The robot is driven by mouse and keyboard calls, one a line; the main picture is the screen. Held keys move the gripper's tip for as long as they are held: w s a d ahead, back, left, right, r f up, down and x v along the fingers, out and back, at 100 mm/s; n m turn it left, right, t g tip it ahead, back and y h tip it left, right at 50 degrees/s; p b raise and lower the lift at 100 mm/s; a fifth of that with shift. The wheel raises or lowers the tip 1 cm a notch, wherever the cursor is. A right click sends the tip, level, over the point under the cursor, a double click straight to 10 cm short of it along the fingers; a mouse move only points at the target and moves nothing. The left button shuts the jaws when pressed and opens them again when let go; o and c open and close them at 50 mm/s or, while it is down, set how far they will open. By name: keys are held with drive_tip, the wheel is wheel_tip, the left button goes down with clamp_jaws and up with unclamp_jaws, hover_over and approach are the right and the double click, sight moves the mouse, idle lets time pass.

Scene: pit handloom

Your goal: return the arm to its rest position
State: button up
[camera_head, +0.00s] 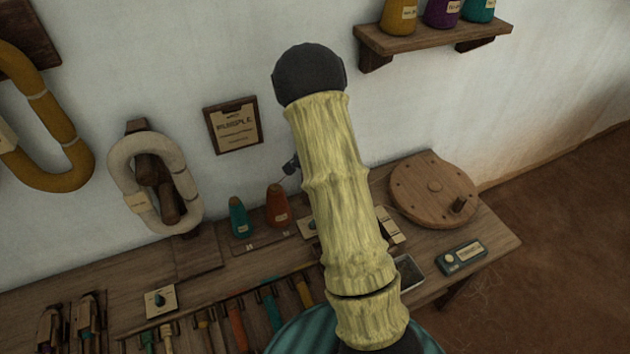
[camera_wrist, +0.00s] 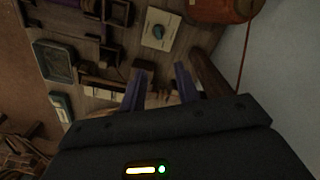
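My arm, in a pale yellow bamboo-like sleeve with a dark rounded joint, rises through the middle of the head view in front of the bench (camera_head: 225,262) and wall. My gripper (camera_wrist: 161,72) shows in the wrist view as two purplish fingers standing apart, over the bench top. I see nothing clearly held between them; the area between their bases is dark. In the head view the gripper is mostly hidden behind the arm.
A shelf (camera_head: 433,38) and yarn hanks (camera_head: 155,180) are on the wall. Floor is clear at right.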

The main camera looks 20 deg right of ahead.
drive_tip(key=shift+r, duration=0.55)
drive_tip(key=s+a+r+n+t+p, duration=0.1)
drive_tip(key=s+a+r+n+p, duration=0.1)
drive_tip(key=s+a+r+n, duration=0.4)
drive_tip(key=s+a+r+n+t+p, duration=0.1)
drive_tip(key=s+a+r+n+p, duration=0.2)
drive_tip(key=s+r, duration=0.9)
drive_tip(key=s+a+n, duration=0.1)
drive_tip(key=a+n, duration=0.1)
drive_tip(key=n, duration=0.1)
drive_tip(key=shift+s+a+r+t+p, duration=0.2)
drive_tip(key=shift+a+r+t+p, duration=0.1)
drive_tip(key=shift+a+r+p, duration=0.1)
